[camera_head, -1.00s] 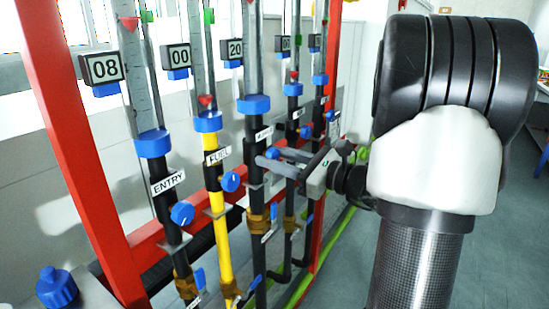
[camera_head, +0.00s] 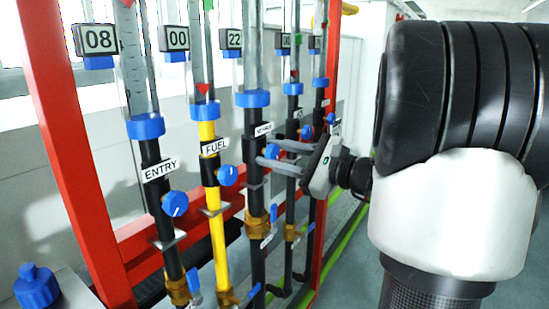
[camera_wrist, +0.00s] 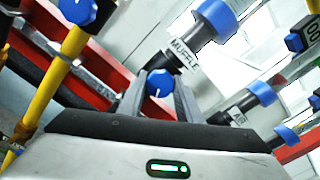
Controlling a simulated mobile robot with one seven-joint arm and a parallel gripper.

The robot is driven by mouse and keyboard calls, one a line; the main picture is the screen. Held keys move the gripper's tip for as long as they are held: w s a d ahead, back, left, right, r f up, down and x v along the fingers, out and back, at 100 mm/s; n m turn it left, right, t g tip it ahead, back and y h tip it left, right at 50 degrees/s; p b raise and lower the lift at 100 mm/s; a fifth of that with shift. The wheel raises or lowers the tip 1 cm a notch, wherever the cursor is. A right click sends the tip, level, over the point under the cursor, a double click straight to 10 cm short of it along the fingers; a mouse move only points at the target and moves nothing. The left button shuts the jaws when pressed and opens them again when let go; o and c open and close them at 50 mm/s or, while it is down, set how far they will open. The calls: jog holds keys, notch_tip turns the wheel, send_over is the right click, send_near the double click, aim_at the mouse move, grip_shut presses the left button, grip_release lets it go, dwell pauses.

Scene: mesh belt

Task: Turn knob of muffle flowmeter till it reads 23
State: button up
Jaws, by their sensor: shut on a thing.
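The muffle flowmeter is the third tube from the left, and its display (camera_head: 234,40) reads 22. Its label (camera_wrist: 185,54) says MUFFLE in the wrist view. Its blue knob (camera_wrist: 158,83) has a white pointer mark and sits between my two fingers. The knob also shows in the head view (camera_head: 272,151), partly hidden by the fingers. My gripper (camera_head: 268,156) is shut on this knob, reaching in from the right. It also shows in the wrist view (camera_wrist: 158,90).
To the left are the ENTRY flowmeter, display (camera_head: 98,40) at 08, and the yellow FUEL pipe (camera_head: 215,225), display (camera_head: 175,38) at 00. An AIR pipe (camera_wrist: 240,105) stands beyond the muffle one. A red frame post (camera_head: 70,160) is at the left.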

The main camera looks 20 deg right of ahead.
jog(key=o, duration=1)
jog(key=shift+o, duration=0.2)
jog(key=p+v, duration=0.1)
jog(key=v, duration=1.6)
jog(key=shift+s, duration=0.2)
jog(key=shift+d, duration=0.15)
